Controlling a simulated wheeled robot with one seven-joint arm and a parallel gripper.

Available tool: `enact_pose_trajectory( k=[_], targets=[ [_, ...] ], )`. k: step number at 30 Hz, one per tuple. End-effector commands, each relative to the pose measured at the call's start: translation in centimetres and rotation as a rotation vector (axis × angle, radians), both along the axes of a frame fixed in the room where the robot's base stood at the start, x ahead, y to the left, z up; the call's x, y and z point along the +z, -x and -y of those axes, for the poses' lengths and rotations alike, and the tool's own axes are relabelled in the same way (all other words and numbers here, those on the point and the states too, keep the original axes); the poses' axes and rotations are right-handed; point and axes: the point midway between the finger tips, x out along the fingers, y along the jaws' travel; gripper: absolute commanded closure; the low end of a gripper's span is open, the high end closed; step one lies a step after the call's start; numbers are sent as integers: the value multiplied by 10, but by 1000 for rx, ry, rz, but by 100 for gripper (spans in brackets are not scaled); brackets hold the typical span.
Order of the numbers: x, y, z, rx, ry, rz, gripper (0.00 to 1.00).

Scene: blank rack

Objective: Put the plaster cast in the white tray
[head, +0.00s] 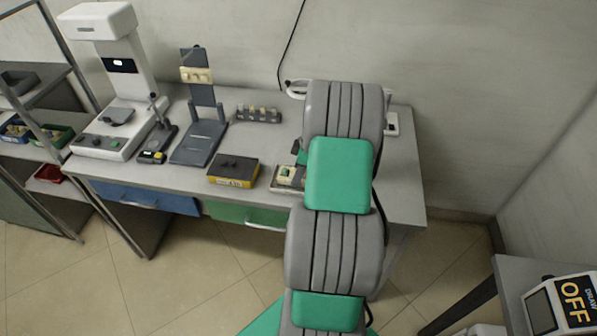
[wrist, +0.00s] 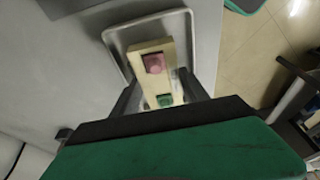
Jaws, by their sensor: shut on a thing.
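The plaster cast, a cream block with a pink and a green inset, shows in the wrist view (wrist: 167,82). My gripper (wrist: 160,92) is shut on it, one dark finger on each side. The cast is over the shallow white tray, whose pale rim shows in the wrist view (wrist: 150,20). I cannot tell whether the cast touches the tray floor. In the head view part of the tray (head: 288,189) and a bit of the cast (head: 287,171) show at the bench's front edge; my arm hides the gripper and the rest.
A yellow and black box (head: 233,171) stands left of the tray. Behind are a grey holder (head: 259,114), a dark stand (head: 200,140) and a white instrument (head: 115,75). A shelf rack (head: 35,125) stands at the left. The bench right of my arm is mostly bare.

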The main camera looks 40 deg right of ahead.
Motion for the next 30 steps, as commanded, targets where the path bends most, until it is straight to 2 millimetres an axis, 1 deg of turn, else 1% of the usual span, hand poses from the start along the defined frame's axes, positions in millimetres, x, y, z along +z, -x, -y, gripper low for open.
enact_pose_trajectory(
  k=[3, 8, 11, 12, 15, 22, 26, 29, 30],
  targets=[
    [-9, -1, 0, 1, 1, 2, 100],
    [-10, -1, 0, 1, 2, 3, 100],
    [-13, 0, 0, 1, 2, 3, 100],
    [-14, 0, 0, 0, 1, 2, 47],
    [-13, 0, 0, 0, 1, 2, 39],
    [-12, 0, 0, 0, 1, 2, 38],
    [-4, 1, 2, 0, 3, 3, 38],
    [14, 4, 6, -1, 6, 6, 38],
    [24, 6, 8, -1, 6, 6, 38]
  ],
)
